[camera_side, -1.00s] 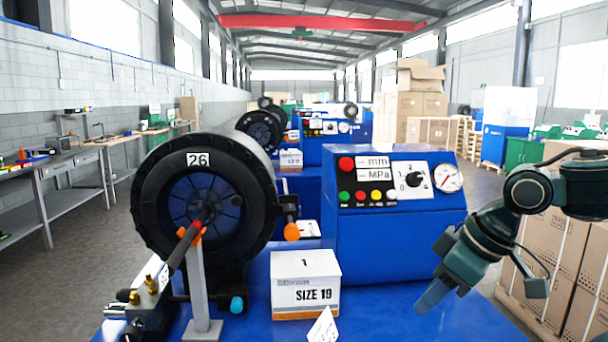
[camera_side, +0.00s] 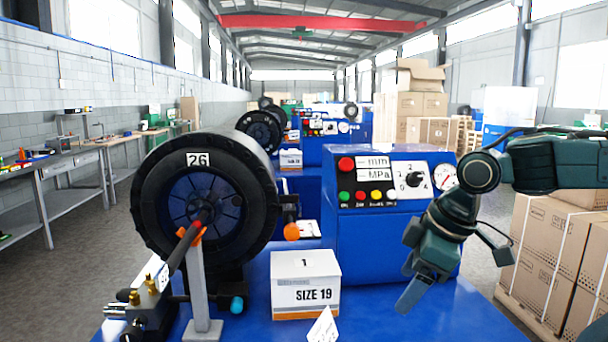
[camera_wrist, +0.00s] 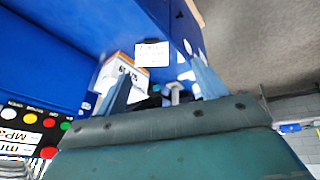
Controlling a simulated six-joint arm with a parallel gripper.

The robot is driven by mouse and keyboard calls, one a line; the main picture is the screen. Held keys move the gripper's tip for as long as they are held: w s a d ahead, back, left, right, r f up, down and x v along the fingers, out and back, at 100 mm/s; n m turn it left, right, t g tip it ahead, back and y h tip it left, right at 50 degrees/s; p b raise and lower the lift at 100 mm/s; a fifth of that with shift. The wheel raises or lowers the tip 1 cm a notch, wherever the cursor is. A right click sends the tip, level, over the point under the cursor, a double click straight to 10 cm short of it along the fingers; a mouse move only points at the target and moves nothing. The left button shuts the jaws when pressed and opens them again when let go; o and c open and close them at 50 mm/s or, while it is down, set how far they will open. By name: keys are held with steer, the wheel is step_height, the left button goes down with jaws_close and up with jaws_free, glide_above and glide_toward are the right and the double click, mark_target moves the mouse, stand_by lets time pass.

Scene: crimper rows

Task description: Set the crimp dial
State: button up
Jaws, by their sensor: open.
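The crimp dial (camera_side: 414,180) is a black knob on a white numbered plate on the front of the blue control box (camera_side: 375,238). My gripper (camera_side: 412,290) hangs low in front of the box's right part, below the dial and apart from it, with its fingers pointing down and left. In the wrist view my gripper (camera_wrist: 160,85) shows two blue-grey fingers spread apart with nothing held between them. The dial does not show in the wrist view.
A SIZE 19 box (camera_side: 305,284) and a folded white card (camera_side: 323,327) stand on the blue bench. The black crimper head (camera_side: 205,200), numbered 26, is at the left. A pressure gauge (camera_side: 446,177) sits right of the dial. Cartons (camera_side: 560,250) stand at the right.

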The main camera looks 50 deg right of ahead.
steer(key=w+f+n+g, duration=0.2)
steer(key=w+n, duration=0.6)
steer(key=w, duration=0.1)
steer(key=n+g, duration=0.3)
steer(key=n, duration=0.6)
glide_above(324, 335)
step_height(324, 335, down, 7)
steer(key=shift+d+f, duration=0.15)
steer(key=shift+f, duration=4.3)
steer(key=shift+f, duration=2.6)
steer(key=shift+f, duration=0.2)
steer(key=c, duration=1.2)
